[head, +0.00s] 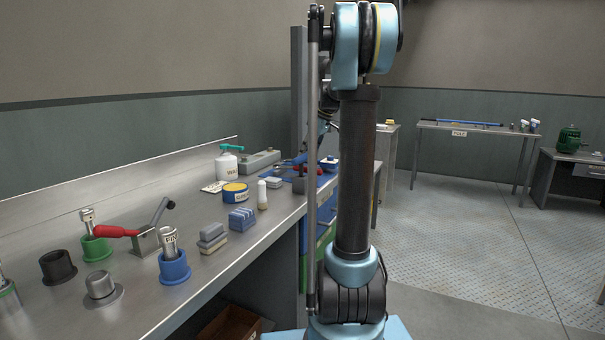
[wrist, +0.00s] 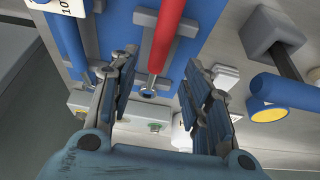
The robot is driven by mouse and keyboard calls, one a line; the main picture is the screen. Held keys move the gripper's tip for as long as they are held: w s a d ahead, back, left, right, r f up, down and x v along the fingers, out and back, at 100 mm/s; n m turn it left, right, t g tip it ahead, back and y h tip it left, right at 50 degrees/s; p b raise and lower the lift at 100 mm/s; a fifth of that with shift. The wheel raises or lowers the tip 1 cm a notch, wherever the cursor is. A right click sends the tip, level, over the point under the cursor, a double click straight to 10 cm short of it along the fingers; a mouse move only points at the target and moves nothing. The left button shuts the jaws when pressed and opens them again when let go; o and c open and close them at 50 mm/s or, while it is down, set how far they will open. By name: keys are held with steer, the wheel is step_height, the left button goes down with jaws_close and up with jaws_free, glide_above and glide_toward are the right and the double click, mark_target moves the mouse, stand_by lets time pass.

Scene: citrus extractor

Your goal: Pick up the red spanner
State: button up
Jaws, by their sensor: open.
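A red-handled tool (wrist: 167,32), which I take to be the red spanner, shows in the wrist view with its handle at the top centre. Its thin metal end points down the picture, over a blue panel (wrist: 205,32) and a grey bracket. My gripper (wrist: 159,65) is open, with one finger on each side of the line of the tool. The fingers look apart from it, and I cannot tell the depth gap. In the head view my arm hides most of the gripper; a small red patch beside the arm may be the tool.
In the wrist view a blue-handled tool (wrist: 285,90) and a grey block (wrist: 275,35) stand to the right. Open floor (head: 460,240) lies right.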

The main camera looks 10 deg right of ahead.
mark_target(297, 169)
steer(key=shift+d+x, duration=0.1)
steer(key=shift+x, duration=1.55)
steer(key=shift+d+x, duration=0.15)
steer(key=shift+x, duration=1.55)
steer(key=shift+f, duration=0.1)
steer(key=shift+f, duration=0.25)
jaws_close()
